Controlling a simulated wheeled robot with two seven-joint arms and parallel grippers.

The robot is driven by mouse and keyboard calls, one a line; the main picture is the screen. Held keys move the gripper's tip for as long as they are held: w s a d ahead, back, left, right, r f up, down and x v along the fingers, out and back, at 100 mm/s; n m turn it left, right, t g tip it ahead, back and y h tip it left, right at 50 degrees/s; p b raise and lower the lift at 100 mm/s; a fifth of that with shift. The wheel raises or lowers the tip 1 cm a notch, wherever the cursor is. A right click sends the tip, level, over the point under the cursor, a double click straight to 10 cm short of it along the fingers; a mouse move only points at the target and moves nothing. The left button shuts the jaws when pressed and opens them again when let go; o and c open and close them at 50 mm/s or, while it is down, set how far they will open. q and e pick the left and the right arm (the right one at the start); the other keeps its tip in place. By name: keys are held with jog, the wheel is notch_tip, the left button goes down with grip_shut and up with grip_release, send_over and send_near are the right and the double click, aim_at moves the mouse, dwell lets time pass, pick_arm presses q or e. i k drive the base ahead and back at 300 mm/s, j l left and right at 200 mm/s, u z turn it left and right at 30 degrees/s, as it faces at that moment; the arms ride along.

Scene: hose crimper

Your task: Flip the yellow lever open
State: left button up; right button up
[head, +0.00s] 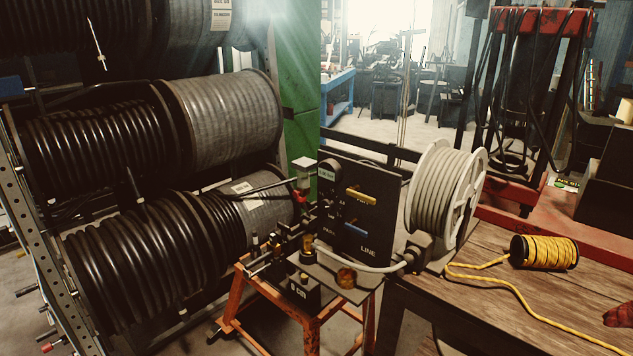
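The yellow lever (361,197) is on the upright black panel (372,247) of the crimper, near the middle of the head view. It lies nearly level, its right end slightly lower. A blue lever (355,231) sits below it at a similar slant. White lettering is on the panel, with "LINE" readable near its lower right. Neither of my grippers can be made out in the head view, so nothing is seen touching the yellow lever.
The crimper stands on an orange frame (313,333). A pale hose reel (428,196) is right of the panel. A rack with large black hose spools (95,150) fills the left. A yellow cord spool (545,253) lies on the wooden bench (480,290). Space before the yellow lever looks clear.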

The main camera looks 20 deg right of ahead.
aim_at(352, 191)
jog(key=i+j+z, duration=0.15)
jog(key=i, duration=0.3)
jog(key=i+j+z, duration=0.1)
jog(key=i+j, duration=0.3)
